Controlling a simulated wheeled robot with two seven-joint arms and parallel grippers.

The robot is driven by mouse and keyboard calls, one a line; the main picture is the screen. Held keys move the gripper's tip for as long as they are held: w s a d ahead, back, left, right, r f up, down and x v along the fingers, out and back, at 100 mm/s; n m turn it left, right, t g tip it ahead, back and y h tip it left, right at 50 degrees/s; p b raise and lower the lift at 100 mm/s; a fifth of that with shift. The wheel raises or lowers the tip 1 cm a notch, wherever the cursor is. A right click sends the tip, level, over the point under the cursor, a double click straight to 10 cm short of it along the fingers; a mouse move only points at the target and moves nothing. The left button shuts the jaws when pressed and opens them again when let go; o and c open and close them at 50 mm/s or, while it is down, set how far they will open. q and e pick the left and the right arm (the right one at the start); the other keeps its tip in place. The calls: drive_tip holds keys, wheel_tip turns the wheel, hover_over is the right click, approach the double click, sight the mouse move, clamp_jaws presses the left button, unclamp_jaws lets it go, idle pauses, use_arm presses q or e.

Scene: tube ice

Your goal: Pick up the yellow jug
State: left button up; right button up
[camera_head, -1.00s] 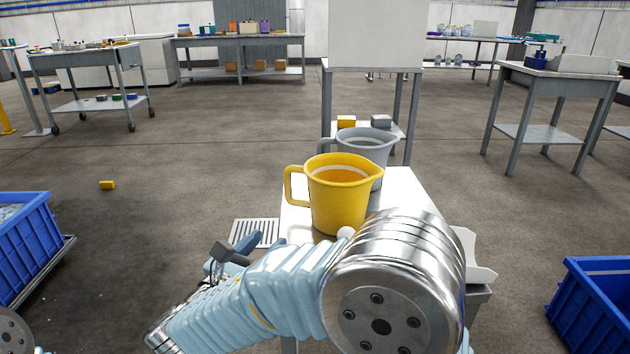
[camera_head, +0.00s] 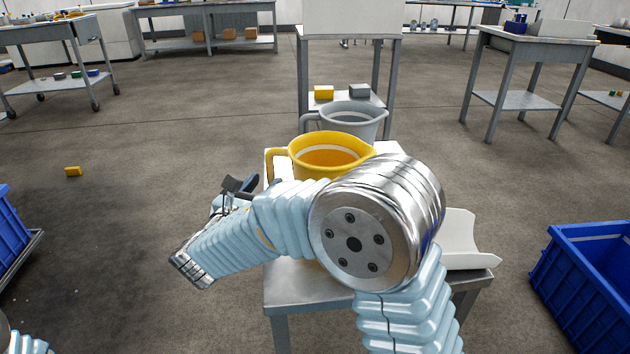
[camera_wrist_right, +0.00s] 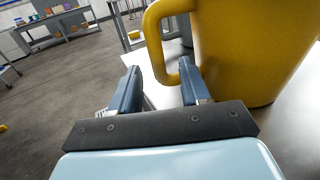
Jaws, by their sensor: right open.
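The yellow jug (camera_head: 326,170) stands upright on a small table, and an orange filling shows inside it. My right arm covers its lower part in the head view. Its handle is on the left side. My right gripper (camera_head: 238,190) is at the left of the jug, partly hidden by its own wrist. In the right wrist view the gripper (camera_wrist_right: 160,84) is open, and its two fingers point at the handle of the yellow jug (camera_wrist_right: 240,50). The handle's lower end appears between the fingertips; contact cannot be told. My left gripper is out of view.
A grey jug (camera_head: 352,124) stands close behind the yellow one. A white curved scoop-like piece (camera_head: 462,240) lies at the right of the table (camera_head: 300,285). Blue crates (camera_head: 590,285) stand at both sides. Open floor lies to the left.

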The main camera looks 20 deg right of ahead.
sight(269, 178)
drive_tip(key=x, duration=0.4)
drive_tip(key=shift+w+d, duration=0.15)
drive_tip(key=shift+w, duration=0.1)
clamp_jaws()
